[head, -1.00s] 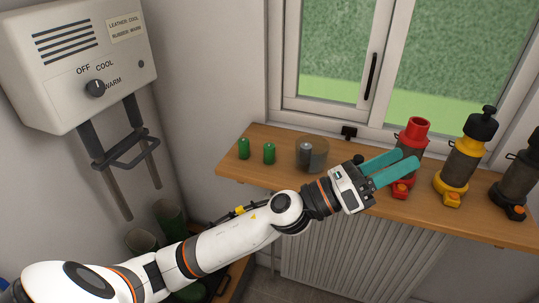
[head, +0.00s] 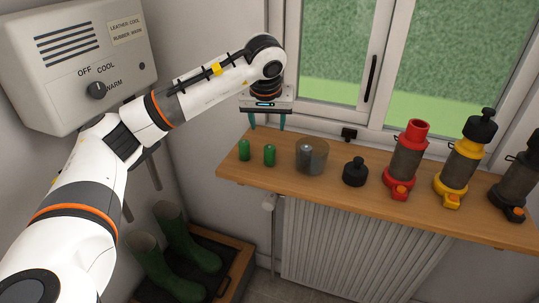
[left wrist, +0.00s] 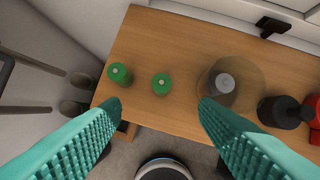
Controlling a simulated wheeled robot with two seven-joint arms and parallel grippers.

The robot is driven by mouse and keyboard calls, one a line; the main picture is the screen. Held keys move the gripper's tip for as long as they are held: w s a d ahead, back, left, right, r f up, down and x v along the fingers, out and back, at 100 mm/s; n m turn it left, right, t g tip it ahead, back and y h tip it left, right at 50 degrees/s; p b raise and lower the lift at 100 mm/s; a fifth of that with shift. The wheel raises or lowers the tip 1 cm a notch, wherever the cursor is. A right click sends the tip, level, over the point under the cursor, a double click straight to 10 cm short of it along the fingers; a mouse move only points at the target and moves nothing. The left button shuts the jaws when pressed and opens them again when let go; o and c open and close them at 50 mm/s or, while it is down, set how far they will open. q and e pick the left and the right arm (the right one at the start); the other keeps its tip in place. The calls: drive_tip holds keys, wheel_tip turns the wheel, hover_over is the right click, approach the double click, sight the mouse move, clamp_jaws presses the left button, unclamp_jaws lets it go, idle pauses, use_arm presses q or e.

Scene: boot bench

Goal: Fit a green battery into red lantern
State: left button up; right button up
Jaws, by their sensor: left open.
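Two green batteries stand upright on the left end of the wooden shelf, a left one (head: 244,150) and a right one (head: 269,155). They also show in the left wrist view, the left one (left wrist: 120,74) and the right one (left wrist: 161,84). The red lantern (head: 405,155) stands upright on the shelf with its top uncapped. A black cap (head: 355,172) sits on the shelf to its left. My right gripper is not in view.
A clear cup (head: 323,157) with a grey battery (head: 305,153) inside stands right of the green batteries. A yellow lantern (head: 462,150) and a dark lantern (head: 515,190) stand to the right. The window (head: 370,85) rises behind the shelf (head: 290,183).

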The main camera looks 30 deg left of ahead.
use_arm(q)
hover_over(269, 148)
drive_tip(key=s+d, duration=0.1)
drive_tip(key=s, duration=0.1)
wheel_tip(269, 148, down, 5)
drive_tip(key=p+x, duration=0.2)
drive_tip(key=x, duration=0.2)
drive_tip(key=shift+d+f+p, duration=0.1)
drive_tip(key=shift+f+p, duration=0.15)
drive_tip(key=shift+p, duration=0.05)
drive_tip(key=shift+f, duration=0.25)
drive_tip(key=c, duration=1.1)
drive_tip(key=shift+r, duration=0.1)
